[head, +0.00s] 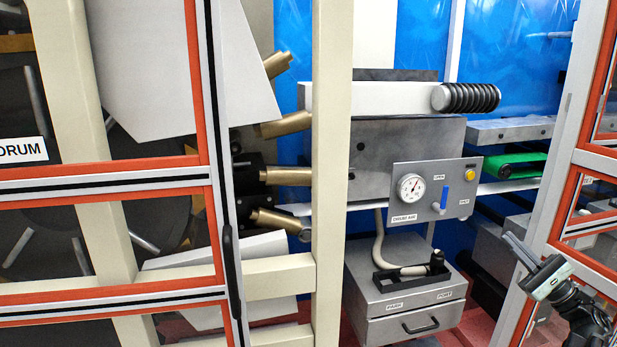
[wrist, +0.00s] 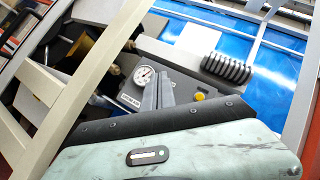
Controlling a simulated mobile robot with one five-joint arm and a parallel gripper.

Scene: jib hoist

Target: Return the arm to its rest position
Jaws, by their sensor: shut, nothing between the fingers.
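My gripper (head: 511,242) is at the lower right of the head view, with its fingers together and pointing up and left. It stands in front of the right frame post, apart from the machine panel. In the wrist view my gripper (wrist: 159,90) shows as two grey fingers side by side, with nothing between them. They overlap the grey control panel (wrist: 130,95) in that picture. The same panel (head: 432,208) in the head view carries a round gauge (head: 411,187), a blue lever (head: 444,196) and a yellow button (head: 470,175).
A cream post (head: 331,130) stands in the middle. An orange-edged door frame (head: 222,190) is at left, another orange-edged frame (head: 565,200) at right, close to my arm. Below the panel is a grey box (head: 408,290) with a hose (head: 380,245). A black ribbed handle (head: 470,97) sticks out above.

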